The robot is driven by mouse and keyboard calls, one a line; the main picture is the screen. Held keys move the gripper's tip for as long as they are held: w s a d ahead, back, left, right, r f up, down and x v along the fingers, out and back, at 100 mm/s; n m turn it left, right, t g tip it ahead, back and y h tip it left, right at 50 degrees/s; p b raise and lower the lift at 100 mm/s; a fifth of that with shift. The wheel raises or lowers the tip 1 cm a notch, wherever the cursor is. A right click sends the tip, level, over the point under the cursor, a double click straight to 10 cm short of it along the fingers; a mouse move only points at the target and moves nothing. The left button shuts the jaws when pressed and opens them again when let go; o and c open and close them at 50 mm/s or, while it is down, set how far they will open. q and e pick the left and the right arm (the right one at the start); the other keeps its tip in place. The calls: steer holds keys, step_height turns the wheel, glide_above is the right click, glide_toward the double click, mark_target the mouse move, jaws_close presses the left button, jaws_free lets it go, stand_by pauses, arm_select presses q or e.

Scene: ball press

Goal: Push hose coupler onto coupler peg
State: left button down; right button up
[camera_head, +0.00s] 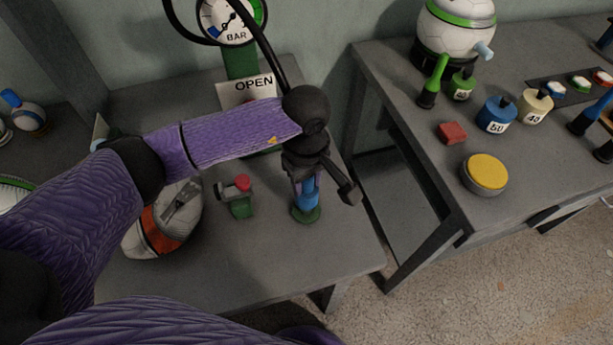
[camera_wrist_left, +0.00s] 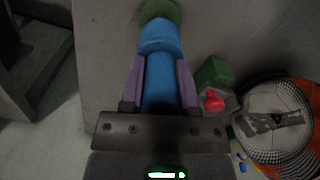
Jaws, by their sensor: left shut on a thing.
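The blue hose coupler (camera_head: 306,201) stands upright below my left wrist in the head view. My left gripper (camera_head: 306,184) is shut on it, with a purple finger on either side. In the left wrist view the blue coupler (camera_wrist_left: 159,80) runs between the fingers (camera_wrist_left: 160,75) toward a round green base (camera_wrist_left: 162,10). The same green base (camera_head: 306,215) lies on the table directly under the coupler in the head view. The peg itself is hidden, so I cannot tell how deep the coupler sits on it. My right gripper is not in view.
A green block with a red knob (camera_head: 243,183) stands left of the coupler. A white and orange ball (camera_head: 152,232) lies farther left. A pressure gauge (camera_head: 229,20) with a black hose and an OPEN sign (camera_head: 254,84) are behind. The table's front right is clear.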

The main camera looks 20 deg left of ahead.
mark_target(306, 190)
arm_select(q)
steer(key=shift+f+b, duration=1.35)
steer(key=shift+f, duration=0.3)
steer(key=shift+c, duration=1.4)
jaws_free()
step_height(306, 190, up, 10)
steer(key=shift+p, duration=1.1)
